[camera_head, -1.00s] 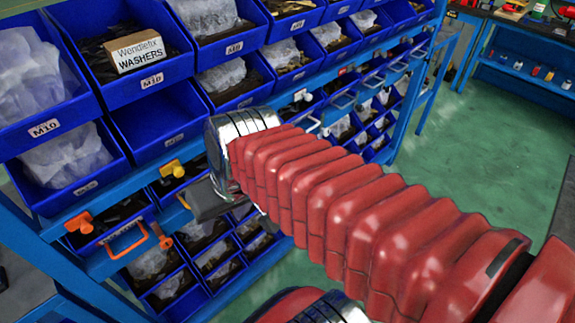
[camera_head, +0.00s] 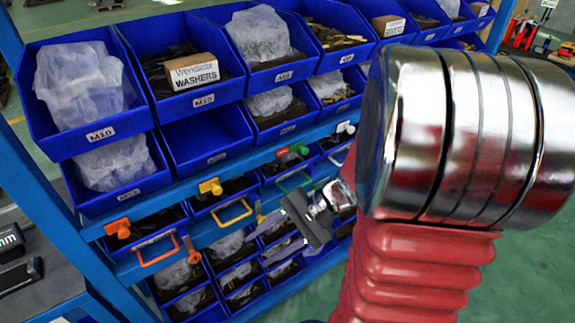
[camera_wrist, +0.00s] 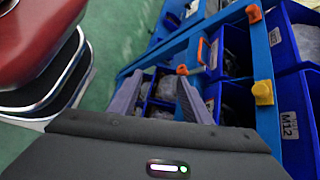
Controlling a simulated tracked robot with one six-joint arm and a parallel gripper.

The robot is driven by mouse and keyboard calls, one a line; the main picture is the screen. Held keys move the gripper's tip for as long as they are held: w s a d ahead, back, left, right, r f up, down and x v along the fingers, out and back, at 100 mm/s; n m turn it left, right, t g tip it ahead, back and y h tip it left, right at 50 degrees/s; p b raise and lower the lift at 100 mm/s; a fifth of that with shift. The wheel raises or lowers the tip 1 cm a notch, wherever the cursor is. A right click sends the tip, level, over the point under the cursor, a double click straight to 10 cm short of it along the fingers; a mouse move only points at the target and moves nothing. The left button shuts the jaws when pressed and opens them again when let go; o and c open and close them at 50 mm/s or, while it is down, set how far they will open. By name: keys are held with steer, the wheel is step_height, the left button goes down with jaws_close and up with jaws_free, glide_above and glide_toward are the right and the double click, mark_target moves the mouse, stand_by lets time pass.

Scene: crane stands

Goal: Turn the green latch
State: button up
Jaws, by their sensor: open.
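The green latch (camera_head: 292,151) sits on the blue rail in the head view, between a yellow latch and a white one. A green handle (camera_head: 295,180) hangs just below it. My gripper (camera_head: 268,238) is open and empty, in front of the lower bins. It is below the green latch and apart from it. In the wrist view the two fingers of my gripper (camera_wrist: 158,78) stand apart with nothing between them. The green latch is not seen in the wrist view.
A yellow latch (camera_head: 210,187) and an orange latch (camera_head: 123,228) sit farther left on the rail, with handles below them. A white latch (camera_head: 345,128) is to the right. Blue bins (camera_head: 206,137) fill the rack above. Green floor (camera_head: 535,258) is open at the right.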

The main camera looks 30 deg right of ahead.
steer(key=d+f+m+t+h, duration=0.3)
steer(key=d+m+t, duration=0.2)
steer(key=d, duration=0.4)
steer(key=s+d+f+m+t+h, duration=0.1)
steer(key=d+f+m+t+h, duration=0.2)
steer(key=d+m, duration=0.5)
steer(key=d+f+m+t+h, duration=0.3)
steer(key=d+m+t, duration=0.3)
steer(key=d, duration=0.5)
steer(key=shift+s+f+m+t, duration=0.35)
steer(key=shift+f+m, duration=0.15)
steer(key=shift+f, duration=0.25)
steer(key=w, duration=1.3)
steer(key=shift+w+a, duration=0.25)
steer(key=shift+w, duration=0.15)
steer(key=shift+c, duration=0.6)
steer(key=c, duration=0.9)
